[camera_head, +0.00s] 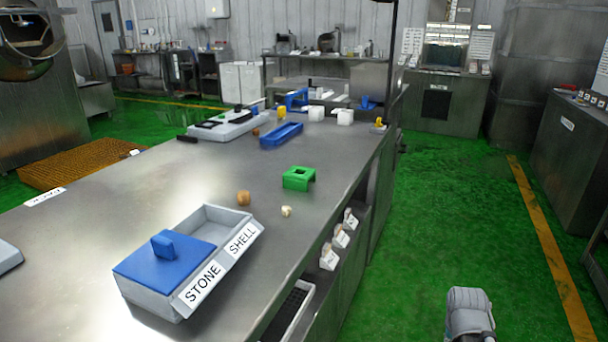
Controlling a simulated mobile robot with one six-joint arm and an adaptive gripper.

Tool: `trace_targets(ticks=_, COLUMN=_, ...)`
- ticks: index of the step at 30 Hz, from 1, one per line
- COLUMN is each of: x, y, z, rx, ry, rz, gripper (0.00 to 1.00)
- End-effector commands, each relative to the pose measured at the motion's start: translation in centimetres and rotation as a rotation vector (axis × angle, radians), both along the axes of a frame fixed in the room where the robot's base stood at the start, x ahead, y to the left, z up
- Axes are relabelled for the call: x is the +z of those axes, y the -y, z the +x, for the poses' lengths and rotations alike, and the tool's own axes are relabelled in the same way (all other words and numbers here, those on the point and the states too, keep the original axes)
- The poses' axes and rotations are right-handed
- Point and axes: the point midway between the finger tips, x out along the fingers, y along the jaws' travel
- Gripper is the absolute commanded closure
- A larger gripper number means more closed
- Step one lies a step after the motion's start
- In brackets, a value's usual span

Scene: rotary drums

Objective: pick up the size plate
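No part is labelled as the size plate, so I cannot tell for certain which it is. A small green block with a square opening in its top (298,178) stands on the steel table, near the right edge, and may be it. A blue lid with an upright handle (165,262) covers the STONE side of a grey two-part box (205,228). The SHELL side is open. A grey part of my arm shows at the bottom right, over the green floor, away from the table. My gripper's fingers are not visible.
A brown lump (243,198) and a pale lump (286,211) lie between box and green block. A blue tray (281,135) and a grey device (225,125) stand farther back. Green floor to the right is open.

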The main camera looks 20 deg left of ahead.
Motion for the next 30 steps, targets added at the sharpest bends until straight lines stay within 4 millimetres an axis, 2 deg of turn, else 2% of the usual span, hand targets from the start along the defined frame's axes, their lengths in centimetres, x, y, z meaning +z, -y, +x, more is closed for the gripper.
trace_targets(ticks=8, x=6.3, y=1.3, z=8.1, rx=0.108, ry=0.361, rz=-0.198, gripper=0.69)
trace_targets(ticks=16, x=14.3, y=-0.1, z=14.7, rx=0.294, ry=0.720, rz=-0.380, gripper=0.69)
trace_targets(ticks=23, x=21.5, y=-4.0, z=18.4, rx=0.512, ry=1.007, rz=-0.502, gripper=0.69)
trace_targets(ticks=27, x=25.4, y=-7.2, z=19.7, rx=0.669, ry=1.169, rz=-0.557, gripper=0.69)
trace_targets(ticks=30, x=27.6, y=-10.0, z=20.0, rx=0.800, ry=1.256, rz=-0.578, gripper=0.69)
